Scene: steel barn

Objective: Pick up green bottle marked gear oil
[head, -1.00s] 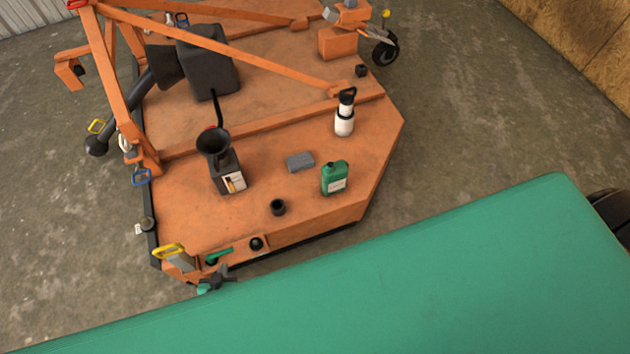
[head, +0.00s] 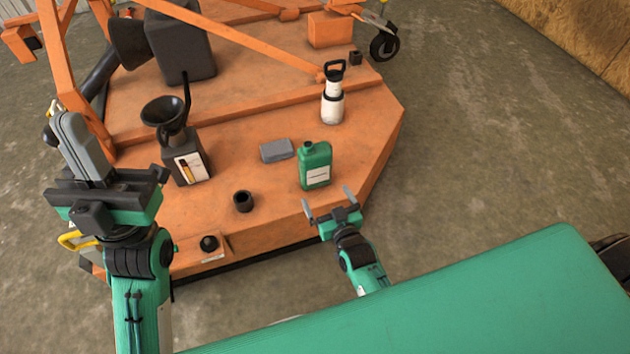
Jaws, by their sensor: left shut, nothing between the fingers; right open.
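The green bottle (head: 315,166) with a white label stands upright on the orange deck (head: 270,215), near its front right edge. The label's writing is too small to read. My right gripper (head: 330,200) is open and empty, just in front of the bottle on the near side, its two fingers apart and pointing toward it. It appears not to touch the bottle. My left gripper (head: 78,140) is shut and empty at the far left of the head view, raised in front of the deck's left side, well away from the bottle.
A grey block (head: 277,150) lies left of the bottle, and a black cup (head: 243,201) stands nearer the front. A white pump bottle (head: 332,100) stands behind. A dark can (head: 188,162) with a funnel (head: 164,112) is at left. Orange beams cross the back.

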